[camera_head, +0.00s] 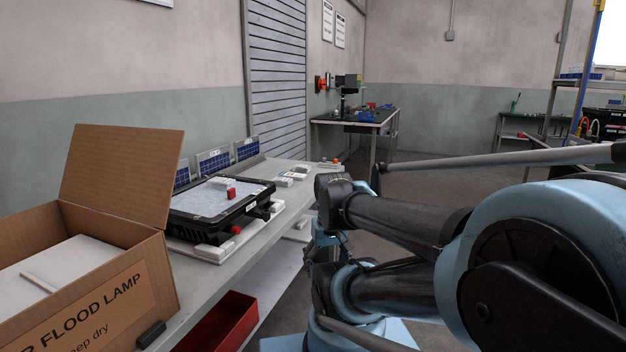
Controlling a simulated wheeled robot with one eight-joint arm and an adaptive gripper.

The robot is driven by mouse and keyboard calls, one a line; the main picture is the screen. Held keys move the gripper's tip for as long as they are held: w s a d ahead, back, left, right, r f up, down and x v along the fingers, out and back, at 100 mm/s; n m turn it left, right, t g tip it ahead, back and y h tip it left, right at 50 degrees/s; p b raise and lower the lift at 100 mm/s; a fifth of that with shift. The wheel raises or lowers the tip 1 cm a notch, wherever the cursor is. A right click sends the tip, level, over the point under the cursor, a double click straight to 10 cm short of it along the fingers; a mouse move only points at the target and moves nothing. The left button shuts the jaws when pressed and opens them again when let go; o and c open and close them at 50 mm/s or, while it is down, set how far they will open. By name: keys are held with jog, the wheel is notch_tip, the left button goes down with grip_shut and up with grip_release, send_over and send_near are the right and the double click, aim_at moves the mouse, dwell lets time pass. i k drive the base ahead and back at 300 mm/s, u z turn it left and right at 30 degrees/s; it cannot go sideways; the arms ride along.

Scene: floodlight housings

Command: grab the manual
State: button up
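I cannot pick out a manual for sure. An open cardboard box (150,285) marked "FLOOD LAMP" stands at the left front with its flap raised. A flat white piece (75,262) lies inside it with a pale strip on top; I cannot tell whether this is the manual. A black floodlight housing (196,222) with a pale, speckled face lies on the bench right of the box. A small red and white block (226,188) sits on that face. My arm fills the right side, but I cannot make out my gripper's fingers.
The grey bench (205,285) runs along the left wall. Small solar panels (215,161) stand at its back, and small white pieces (292,176) lie near its far end. A red bin (222,322) is below the front edge. Open floor lies beyond my arm.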

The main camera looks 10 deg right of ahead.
aim_at(295, 176)
jog(key=k, duration=0.6)
jog(key=z, duration=0.55)
jog(key=i, duration=2)
jog(key=u, duration=0.55)
